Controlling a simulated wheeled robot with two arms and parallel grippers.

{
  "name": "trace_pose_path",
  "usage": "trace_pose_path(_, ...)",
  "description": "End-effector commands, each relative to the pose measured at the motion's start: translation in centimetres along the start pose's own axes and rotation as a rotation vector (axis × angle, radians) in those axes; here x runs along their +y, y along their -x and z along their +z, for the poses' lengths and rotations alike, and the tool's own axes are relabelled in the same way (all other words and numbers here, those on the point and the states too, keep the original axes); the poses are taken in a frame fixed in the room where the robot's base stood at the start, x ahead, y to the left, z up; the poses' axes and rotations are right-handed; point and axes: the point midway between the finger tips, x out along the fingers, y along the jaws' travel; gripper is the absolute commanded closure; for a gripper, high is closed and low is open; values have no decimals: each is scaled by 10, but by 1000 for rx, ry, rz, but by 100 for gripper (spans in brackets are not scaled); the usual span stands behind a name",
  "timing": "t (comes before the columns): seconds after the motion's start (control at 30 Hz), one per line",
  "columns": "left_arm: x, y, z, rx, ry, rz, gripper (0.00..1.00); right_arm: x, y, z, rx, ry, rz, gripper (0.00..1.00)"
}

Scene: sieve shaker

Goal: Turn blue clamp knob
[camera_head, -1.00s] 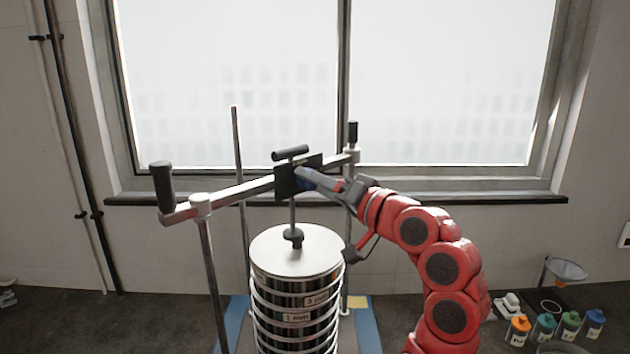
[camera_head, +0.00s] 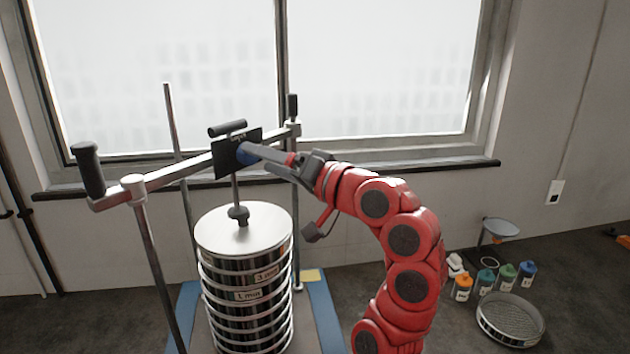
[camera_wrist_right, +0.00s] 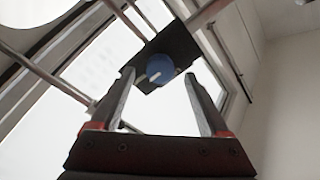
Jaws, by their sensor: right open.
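The blue clamp knob (camera_head: 245,154) sits on a black plate (camera_head: 226,160) on the shaker's crossbar, partly hidden by my right gripper in the head view. In the right wrist view the round blue knob (camera_wrist_right: 160,70) has a white mark and lies beyond and between the fingertips. My right gripper (camera_head: 257,159) reaches in from the right with its fingertips close to the knob. Its two fingers stand apart in the right wrist view (camera_wrist_right: 158,85); I cannot tell whether they touch the knob. My left gripper is out of view.
A sieve stack (camera_head: 246,275) with a silver lid stands under the crossbar (camera_head: 165,178). A black handle (camera_head: 88,170) rises at the bar's left end. Several small bottles (camera_head: 486,279) and a loose sieve (camera_head: 510,319) lie at right.

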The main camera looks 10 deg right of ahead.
Motion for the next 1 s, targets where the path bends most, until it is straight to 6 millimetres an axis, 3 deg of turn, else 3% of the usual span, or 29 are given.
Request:
trace_pose_path(0.3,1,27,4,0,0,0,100,4,88,0,9,2,2,21)
trace_pose_path(0.5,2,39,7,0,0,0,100,4,127,1,8,4,2,21)
trace_pose_path(0.7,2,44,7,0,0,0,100,2,142,0,3,2,1,21)
trace_pose_path(1.0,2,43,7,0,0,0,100,1,143,0,1,0,1,21)
